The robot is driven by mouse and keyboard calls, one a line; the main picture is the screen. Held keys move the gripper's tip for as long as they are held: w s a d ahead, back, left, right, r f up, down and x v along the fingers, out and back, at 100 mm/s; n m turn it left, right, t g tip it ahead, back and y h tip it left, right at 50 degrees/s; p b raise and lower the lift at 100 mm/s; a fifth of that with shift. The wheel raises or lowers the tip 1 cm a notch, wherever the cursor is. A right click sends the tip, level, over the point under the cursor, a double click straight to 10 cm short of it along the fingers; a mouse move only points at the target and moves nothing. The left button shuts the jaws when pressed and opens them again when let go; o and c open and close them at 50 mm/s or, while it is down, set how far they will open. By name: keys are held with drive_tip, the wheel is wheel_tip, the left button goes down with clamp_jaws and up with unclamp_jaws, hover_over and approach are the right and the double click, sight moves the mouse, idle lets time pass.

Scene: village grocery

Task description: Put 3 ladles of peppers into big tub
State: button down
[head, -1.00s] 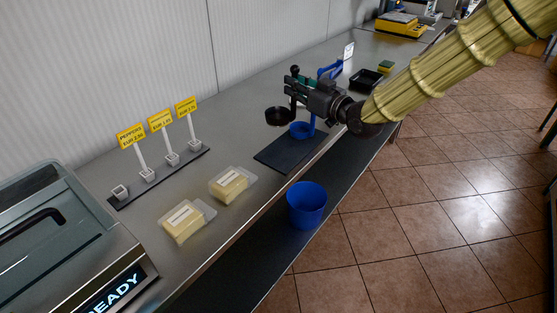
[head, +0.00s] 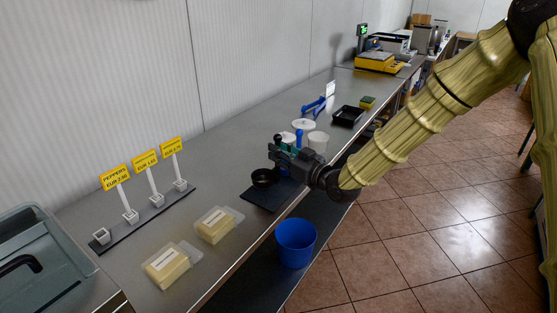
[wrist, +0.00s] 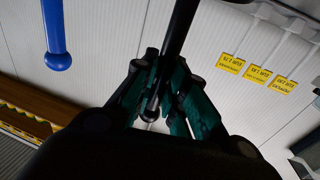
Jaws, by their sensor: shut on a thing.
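My gripper (head: 279,150) is shut on the handle of a black ladle. Its round black bowl (head: 264,178) hangs at or just above a dark mat (head: 258,198) on the counter; I cannot tell whether it touches. In the wrist view, the ball-ended black handle (wrist: 151,106) is between the teal fingers (wrist: 170,98). Behind my gripper stand a white tub (head: 318,142) and another round white container (head: 303,125), with a blue handle (head: 299,137) close by. Which is the big tub is unclear. No peppers are distinguishable, and the ladle's contents are too dark to see.
A blue bucket (head: 296,244) stands on the lower shelf. Two cheese packs (head: 214,225) (head: 167,266) and a rack of yellow price signs (head: 146,160) lie left. A black tray (head: 348,116) and a blue-handled item (head: 314,106) are farther back. A blue rod (wrist: 56,58) hangs in the wrist view.

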drive_tip(key=shift+f, duration=1.35)
drive_tip(key=shift+f, duration=0.1)
drive_tip(key=c, duration=1.5)
unclamp_jaws()
drive_tip(key=shift+o, duration=0.2)
drive_tip(key=shift+r, duration=0.2)
drive_tip(key=b+v, duration=0.2)
drive_tip(key=v, duration=1)
drive_tip(key=shift+f, duration=0.2)
